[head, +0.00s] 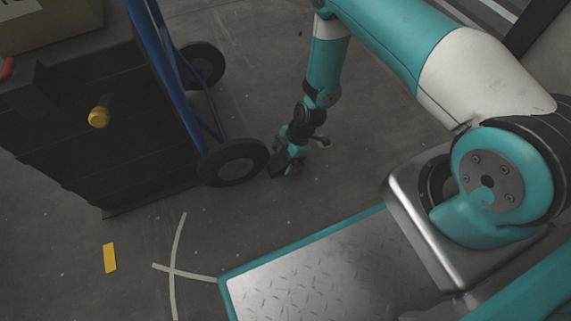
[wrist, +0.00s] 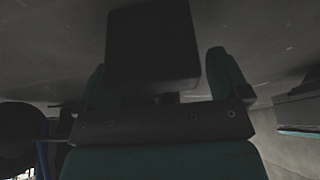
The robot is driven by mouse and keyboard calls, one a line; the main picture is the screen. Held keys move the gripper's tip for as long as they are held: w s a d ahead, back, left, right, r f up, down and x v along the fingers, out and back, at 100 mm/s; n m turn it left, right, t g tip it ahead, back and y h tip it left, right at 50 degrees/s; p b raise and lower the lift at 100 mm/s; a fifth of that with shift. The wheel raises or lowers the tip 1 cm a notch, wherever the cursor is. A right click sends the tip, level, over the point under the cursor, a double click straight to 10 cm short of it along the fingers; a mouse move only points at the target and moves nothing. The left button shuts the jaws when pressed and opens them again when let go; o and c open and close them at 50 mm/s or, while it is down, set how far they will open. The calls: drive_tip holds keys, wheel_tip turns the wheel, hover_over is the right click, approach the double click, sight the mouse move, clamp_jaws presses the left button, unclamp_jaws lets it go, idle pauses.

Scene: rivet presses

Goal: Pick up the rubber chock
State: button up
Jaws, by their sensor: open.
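The rubber chock (wrist: 152,42) is a black block in the wrist view, at the upper middle. It lies between the two teal fingers of my gripper (wrist: 160,66), with a dark gap visible on the right side. In the head view my gripper (head: 290,163) is down near the floor, and the dark chock (head: 277,164) shows only partly beside the front cart wheel. My gripper is open around the chock. Whether either finger touches it cannot be told from the dark wrist picture.
The blue hand truck's front wheel (head: 234,162) stands just left of my gripper, and its blue frame (head: 166,70) rises behind. A dark cabinet (head: 95,150) with a yellow knob (head: 99,117) is at left. The floor right of the gripper is mostly clear.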

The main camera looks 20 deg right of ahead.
drive_tip(key=shift+a, duration=0.1)
drive_tip(key=c, duration=1.3)
